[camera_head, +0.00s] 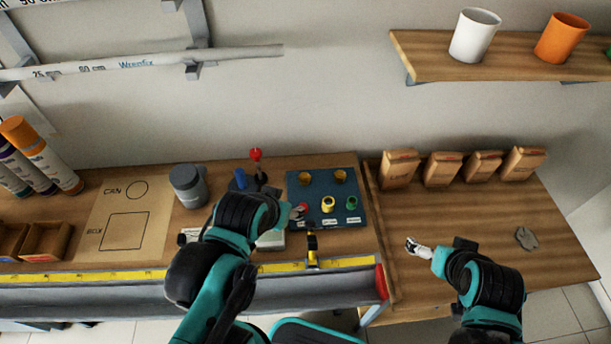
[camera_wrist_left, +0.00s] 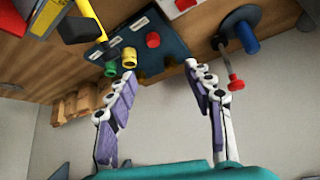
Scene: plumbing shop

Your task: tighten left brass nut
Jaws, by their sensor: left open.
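The left brass nut (camera_head: 309,176) sits at the back left of a dark blue panel (camera_head: 297,188), with a second brass nut (camera_head: 340,176) to its right. Red, yellow (camera_head: 328,204) and green (camera_head: 351,203) fittings line the panel's front. My left gripper (camera_head: 297,211) is at the panel's front left, by the red fitting and short of the left nut. The left wrist view shows its jaws (camera_wrist_left: 160,70) spread and empty, pointing toward the panel (camera_wrist_left: 165,33); the nuts are hard to make out there. My right gripper (camera_head: 412,245) is over the right worktop; its jaw opening is too small to judge.
A grey jar (camera_head: 188,185) and a red-topped lever (camera_head: 256,155) stand left of the panel. A yellow measuring strip (camera_head: 345,263) runs along the front edge. Several brown packets (camera_head: 442,170) stand at the back right. The right worktop is mostly clear.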

